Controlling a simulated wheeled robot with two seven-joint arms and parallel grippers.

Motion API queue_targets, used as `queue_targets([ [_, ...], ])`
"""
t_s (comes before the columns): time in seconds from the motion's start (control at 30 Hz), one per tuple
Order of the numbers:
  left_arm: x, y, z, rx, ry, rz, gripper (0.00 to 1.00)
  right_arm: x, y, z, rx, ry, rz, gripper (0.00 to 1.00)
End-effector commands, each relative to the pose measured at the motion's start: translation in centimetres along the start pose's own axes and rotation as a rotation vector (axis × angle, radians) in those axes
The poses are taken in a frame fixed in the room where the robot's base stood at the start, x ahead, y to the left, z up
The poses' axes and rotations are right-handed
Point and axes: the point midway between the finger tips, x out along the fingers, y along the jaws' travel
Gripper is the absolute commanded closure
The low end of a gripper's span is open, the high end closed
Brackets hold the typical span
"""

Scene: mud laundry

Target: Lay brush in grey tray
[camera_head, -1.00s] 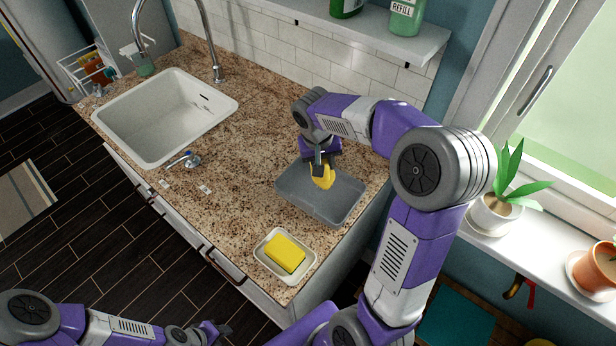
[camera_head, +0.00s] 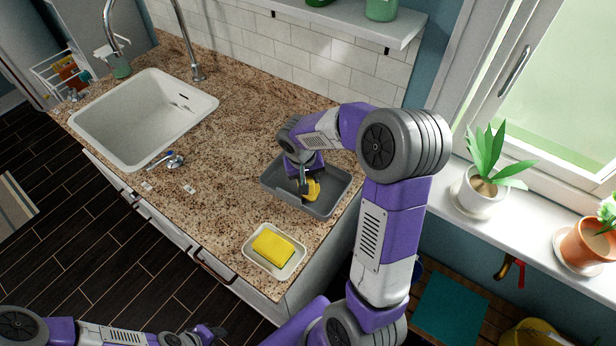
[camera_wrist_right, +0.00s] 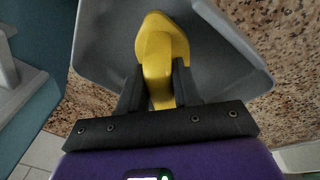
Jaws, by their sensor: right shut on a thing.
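The yellow brush (camera_head: 313,189) is in my right gripper (camera_head: 305,184), over the grey tray (camera_head: 326,207). In the right wrist view the brush (camera_wrist_right: 161,50) lies between the two dark fingers of the gripper (camera_wrist_right: 159,85), which are shut on it. The grey tray (camera_wrist_right: 225,60) fills the background behind the brush there. I cannot tell whether the brush touches the tray floor. My left gripper (camera_head: 207,334) is low at the bottom of the head view, away from the counter top; its fingers are too small to read.
A yellow sponge (camera_head: 272,248) sits in a white dish (camera_head: 290,268) at the counter's front corner. Bare speckled counter (camera_head: 225,190) lies between. Potted plants stand on the windowsill at right.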

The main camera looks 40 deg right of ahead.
Motion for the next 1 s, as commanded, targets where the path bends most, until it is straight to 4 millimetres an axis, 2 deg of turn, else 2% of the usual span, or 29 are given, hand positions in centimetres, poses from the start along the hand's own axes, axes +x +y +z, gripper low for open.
queue_targets([
  [0.07,0.3,-0.1,0.0,0.000,0.000,0.000,0.59,0.3,-0.1,0.0,0.000,0.001,0.000,1.00],
  [0.1,0.3,-0.1,0.0,0.000,0.000,0.000,0.59,0.2,0.0,0.0,0.000,0.000,0.000,0.63],
  [0.23,0.2,-0.1,0.0,0.000,0.000,0.000,0.59,0.2,0.0,0.0,0.000,0.000,0.000,0.43],
  [0.6,-0.2,0.1,0.0,0.000,0.000,0.000,0.59,-0.4,0.0,0.0,-0.001,0.000,0.000,0.42],
  [0.77,-0.6,0.2,0.0,0.000,0.000,0.000,0.59,-3.3,0.0,-0.1,0.000,0.005,-0.002,0.42],
  [1.0,-1.3,0.5,0.1,0.000,0.000,0.000,0.59,-8.6,0.0,-0.1,0.000,0.005,-0.002,0.42],
])
